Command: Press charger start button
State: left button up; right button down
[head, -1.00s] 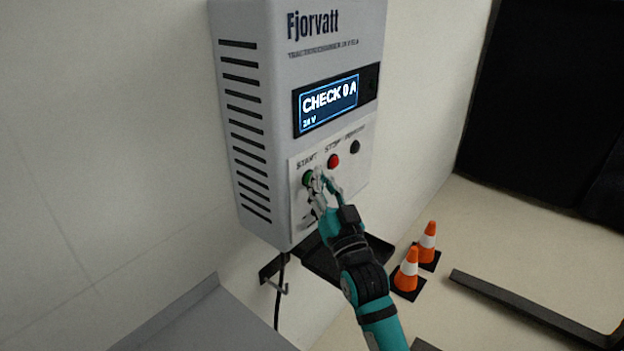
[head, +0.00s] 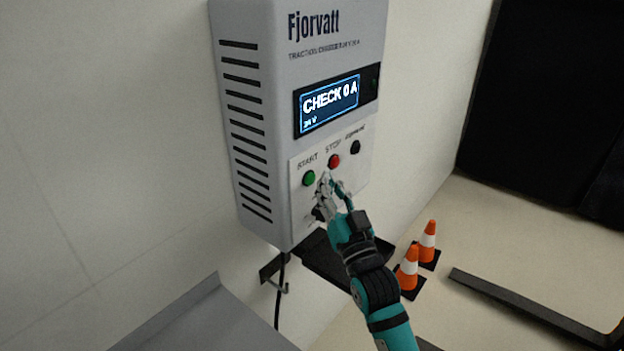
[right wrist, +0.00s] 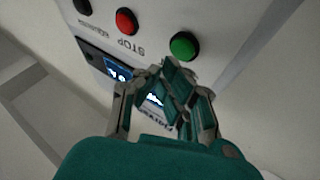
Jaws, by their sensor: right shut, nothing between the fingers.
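The wall charger (head: 253,130) is a grey Fjorvatt box with a lit display (head: 329,104) reading "CHECK 0 A". Below it are the green START button (head: 309,178), the red STOP button (head: 334,161) and a black button (head: 355,147). My right gripper (head: 326,180) is shut and empty, just below and right of the green button, apart from it in the picture. In the right wrist view the green button (right wrist: 184,45) and red button (right wrist: 127,21) are fully visible beyond the shut fingers (right wrist: 168,88). My left gripper is not in view.
A dark shelf (head: 325,262) and a hook with a black cable (head: 280,288) sit under the charger. Two orange cones (head: 408,268) stand on the floor to the right. A grey surface (head: 205,320) is at lower left.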

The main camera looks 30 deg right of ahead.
jog(key=s, duration=0.1)
jog(key=s+d, duration=0.1)
jog(key=s, duration=0.2)
jog(key=shift+s+d+p, duration=0.25)
jog(key=shift+d+p, duration=0.05)
jog(key=shift+d, duration=0.1)
dwell(0.5)
